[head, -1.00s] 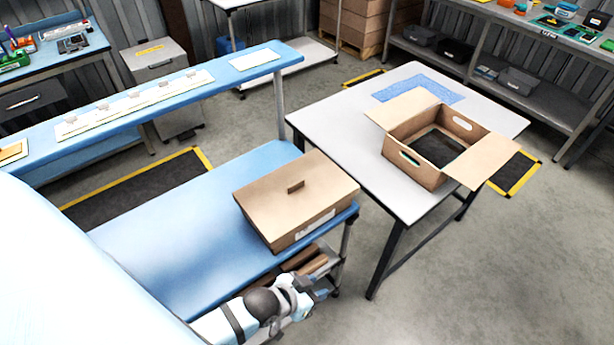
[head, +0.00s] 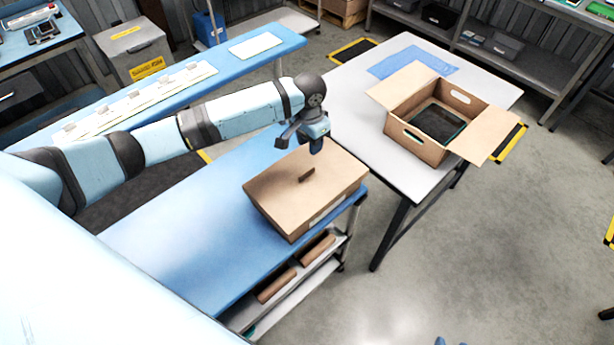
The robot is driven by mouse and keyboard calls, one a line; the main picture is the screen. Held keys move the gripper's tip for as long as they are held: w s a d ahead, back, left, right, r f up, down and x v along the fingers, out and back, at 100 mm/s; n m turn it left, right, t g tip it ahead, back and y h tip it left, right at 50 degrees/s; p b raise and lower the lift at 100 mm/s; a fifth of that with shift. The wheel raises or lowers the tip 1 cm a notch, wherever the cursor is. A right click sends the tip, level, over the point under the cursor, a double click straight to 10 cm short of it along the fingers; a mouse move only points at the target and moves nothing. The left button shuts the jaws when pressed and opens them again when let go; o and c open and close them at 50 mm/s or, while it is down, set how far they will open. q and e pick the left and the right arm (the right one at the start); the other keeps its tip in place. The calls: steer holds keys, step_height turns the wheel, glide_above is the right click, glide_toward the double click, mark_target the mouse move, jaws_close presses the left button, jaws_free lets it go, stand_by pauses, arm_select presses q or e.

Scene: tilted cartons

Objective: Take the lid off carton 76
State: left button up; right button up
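A closed brown carton (head: 285,219) stands on the blue bench. Its flat lid (head: 275,188) is on and has a small upright brown handle (head: 307,175) in its middle. A pale label shows on its side, but I cannot read a number. My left gripper (head: 300,144) points down above the lid's far edge, beyond the handle. It looks open, with nothing between its fingers, and is apart from the handle. Two small blue tips at the bottom edge may be my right gripper (head: 449,341); its opening cannot be judged.
An open carton (head: 418,145) with flaps spread and a dark item inside stands on the white table (head: 345,115) to the right. A blue mat (head: 412,64) lies behind it. The blue bench (head: 165,245) is clear left of the closed carton. A raised blue shelf (head: 215,62) runs behind.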

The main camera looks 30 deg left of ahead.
arm_select(q)
glide_above(307, 172)
steer(key=f, duration=0.6)
steer(key=shift+w+a+f, duration=0.1)
steer(key=shift+w+f, duration=0.15)
steer(key=shift+f, duration=0.1)
steer(key=shift+s+f, duration=0.1)
steer(key=shift+f, duration=1)
step_height(307, 172, down, 4)
steer(key=b, duration=0.2)
steer(key=shift+s+b, duration=0.1)
steer(key=shift+b, duration=0.25)
steer(key=shift+f+b, duration=0.2)
steer(key=shift+b, duration=0.1)
steer(key=shift+r, duration=0.1)
arm_select(e)
steer(key=shift+a+f+n, duration=0.15)
steer(key=shift+f, duration=0.45)
steer(key=shift+a+f+n, duration=0.15)
steer(key=shift+f, duration=0.4)
steer(key=shift+r, duration=0.1)
arm_select(q)
jaws_close()
arm_select(e)
steer(key=shift+a+r, duration=0.1)
